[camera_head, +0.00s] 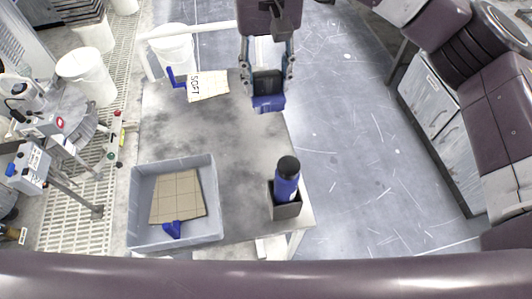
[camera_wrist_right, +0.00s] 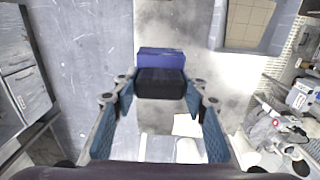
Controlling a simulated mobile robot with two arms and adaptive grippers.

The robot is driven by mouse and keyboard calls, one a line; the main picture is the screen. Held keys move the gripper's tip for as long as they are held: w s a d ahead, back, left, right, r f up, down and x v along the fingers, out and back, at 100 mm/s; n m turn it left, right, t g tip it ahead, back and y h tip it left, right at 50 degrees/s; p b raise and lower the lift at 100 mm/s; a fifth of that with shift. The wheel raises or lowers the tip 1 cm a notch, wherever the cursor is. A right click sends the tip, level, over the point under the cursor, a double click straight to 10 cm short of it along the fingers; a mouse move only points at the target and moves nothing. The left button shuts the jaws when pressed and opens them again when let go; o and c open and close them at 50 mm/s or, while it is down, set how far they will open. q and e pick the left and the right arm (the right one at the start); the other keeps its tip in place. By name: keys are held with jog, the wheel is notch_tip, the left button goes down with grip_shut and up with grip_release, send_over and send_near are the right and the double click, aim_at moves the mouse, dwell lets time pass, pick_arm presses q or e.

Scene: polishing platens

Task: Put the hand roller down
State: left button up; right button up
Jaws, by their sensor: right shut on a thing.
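My right gripper (camera_head: 268,76) comes in from the top of the head view, over the table's far right edge. It is shut on a black and blue block-like thing, which I take to be the hand roller (camera_head: 268,103). In the right wrist view the roller (camera_wrist_right: 161,62) sits between the fingers of the right gripper (camera_wrist_right: 160,92), blue part outward and black part nearer the palm. Whether it touches the table (camera_head: 235,150) cannot be told. My left gripper is not in view.
A grey bin (camera_head: 137,205) at the table's near left holds a tan gridded pad (camera_head: 178,197) and a blue piece (camera_head: 172,229). A blue bottle (camera_head: 286,185) stands in a dark holder (camera_head: 285,209) near right. A "SOFT" pad (camera_head: 208,86) lies at the far left. The table's middle is clear.

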notch_tip(320, 180, down, 20)
jog(key=p, duration=0.5)
jog(key=shift+a, duration=0.1)
jog(key=shift+f, duration=0.15)
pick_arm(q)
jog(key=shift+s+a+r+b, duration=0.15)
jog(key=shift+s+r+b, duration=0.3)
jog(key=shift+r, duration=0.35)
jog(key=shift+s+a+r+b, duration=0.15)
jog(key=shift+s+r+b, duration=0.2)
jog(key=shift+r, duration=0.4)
pick_arm(e)
jog(key=shift+s+f, duration=0.15)
jog(key=shift+f, duration=0.35)
jog(key=shift+f+b, duration=0.25)
jog(key=shift+b, duration=0.05)
jog(key=c, duration=0.3)
jog(key=shift+s, duration=0.1)
jog(key=shift+c, duration=0.7)
jog(key=o, duration=1.2)
jog(key=shift+c, duration=0.2)
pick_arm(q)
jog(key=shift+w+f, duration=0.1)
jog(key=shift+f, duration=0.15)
pick_arm(e)
jog(key=o, duration=0.3)
jog(key=shift+w+r, duration=0.1)
jog(key=shift+w, duration=0.1)
